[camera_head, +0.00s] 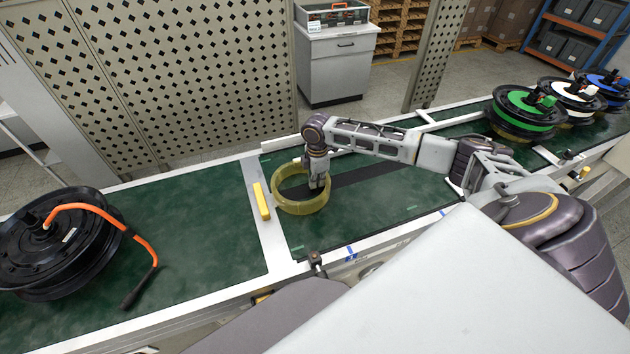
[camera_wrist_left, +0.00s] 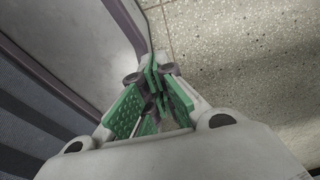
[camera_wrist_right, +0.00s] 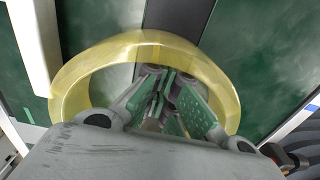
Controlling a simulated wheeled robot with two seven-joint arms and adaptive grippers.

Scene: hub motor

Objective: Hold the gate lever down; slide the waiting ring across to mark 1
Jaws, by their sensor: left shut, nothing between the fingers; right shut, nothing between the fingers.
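The waiting ring (camera_head: 301,191) is a translucent yellow hoop lying flat on the green belt, just right of a white cross strip. My right gripper (camera_head: 318,184) is shut and empty, pointing down inside the ring; the right wrist view also shows the ring (camera_wrist_right: 70,88) around the shut fingers (camera_wrist_right: 160,92). I cannot tell whether they touch its wall. A small dark-knobbed lever (camera_head: 316,260), likely the gate lever, stands on the front rail. A blue mark (camera_head: 351,256) is on the rail to its right; its number is too small to read. My left gripper (camera_wrist_left: 158,88) is shut and empty above the floor.
A yellow bar (camera_head: 262,201) lies on the cross strip left of the ring. A black hub motor (camera_head: 55,243) with an orange cable sits on the left belt. Green (camera_head: 527,109), white and blue-topped motors stand far right. A dark strip runs along the belt right of the ring.

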